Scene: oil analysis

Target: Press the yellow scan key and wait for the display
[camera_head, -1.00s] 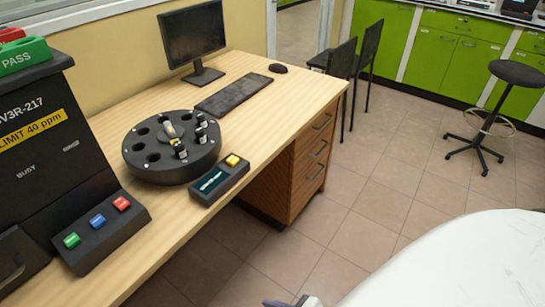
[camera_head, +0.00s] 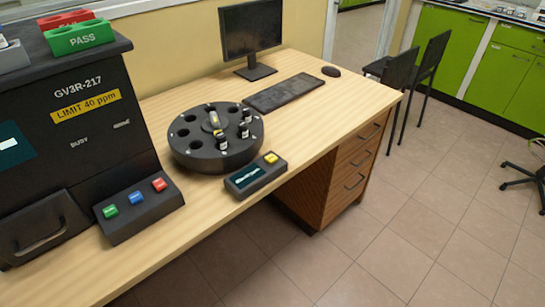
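The yellow scan key (camera_head: 271,157) sits on the right end of a small black scanner box (camera_head: 257,182) near the front edge of the desk. The box's dark teal display (camera_head: 248,176) shows light text too small to read. A round black carousel (camera_head: 196,158) with several holes stands just behind the box and holds several small dark vials (camera_head: 244,131). Neither of my grippers shows in the head view, and nothing touches the key.
A black analyser (camera_head: 83,150) marked GV3R-217 stands at the left, with a green, blue and red button panel (camera_head: 138,205) before it. Green PASS tray (camera_head: 79,38), keyboard (camera_head: 284,93), monitor (camera_head: 251,30) and mouse (camera_head: 331,71) also show. The desk's right end (camera_head: 345,100) is clear.

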